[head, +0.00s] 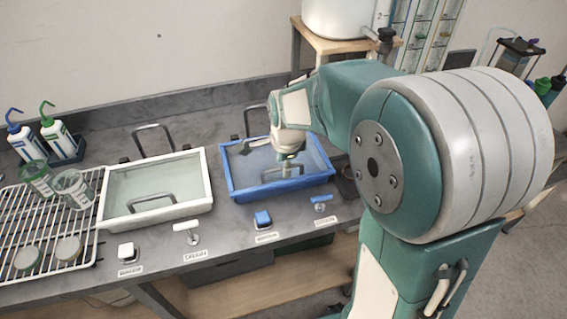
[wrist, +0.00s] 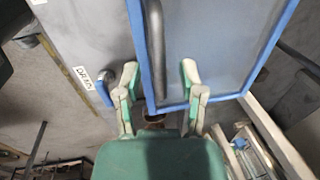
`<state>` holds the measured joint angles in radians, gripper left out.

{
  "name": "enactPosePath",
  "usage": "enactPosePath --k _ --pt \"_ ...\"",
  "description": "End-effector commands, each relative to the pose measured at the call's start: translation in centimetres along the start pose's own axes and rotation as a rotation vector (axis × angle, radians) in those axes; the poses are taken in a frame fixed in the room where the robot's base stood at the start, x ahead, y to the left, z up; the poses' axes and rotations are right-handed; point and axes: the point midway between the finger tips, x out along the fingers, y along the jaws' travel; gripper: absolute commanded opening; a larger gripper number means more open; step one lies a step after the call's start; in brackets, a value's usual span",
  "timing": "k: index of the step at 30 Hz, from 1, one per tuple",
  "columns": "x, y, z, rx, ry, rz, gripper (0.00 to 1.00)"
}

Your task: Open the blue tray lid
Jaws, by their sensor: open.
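The blue tray (head: 285,190) sits on the grey bench, right of the white tray. Its flat, greyish lid (head: 250,165) lies inside the blue rim and looks closed. A dark bar handle (head: 278,173) is on the lid near the front side. My gripper (head: 289,160) points down over the lid, close to this handle, and partly covers the tray. In the wrist view my gripper (wrist: 160,80) has its two fingers spread apart with nothing held. The handle (wrist: 154,50) appears between the fingers there, beside the blue rim (wrist: 138,50). I cannot tell whether they touch.
The white tray (head: 107,223) with its own handle stands to the left. A wire rack (head: 20,215) with jars and wash bottles (head: 57,138) are farther left. Small labelled blue and white controls (head: 262,219) line the bench front. A wall closes the back.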

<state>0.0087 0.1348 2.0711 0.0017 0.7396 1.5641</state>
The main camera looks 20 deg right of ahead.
Motion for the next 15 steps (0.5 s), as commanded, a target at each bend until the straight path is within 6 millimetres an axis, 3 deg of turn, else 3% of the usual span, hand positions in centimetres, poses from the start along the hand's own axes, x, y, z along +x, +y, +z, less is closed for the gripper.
enactPosePath --k 8,11,12,15 --pt "0.17 0.0 0.01 -0.001 0.0 0.0 0.51" --pt "0.16 0.0 0.01 0.0 0.0 0.0 0.07" --pt "0.16 0.0 0.01 -0.001 0.0 0.0 0.0" --pt "0.16 -0.01 0.01 0.0 0.0 -0.001 0.0"
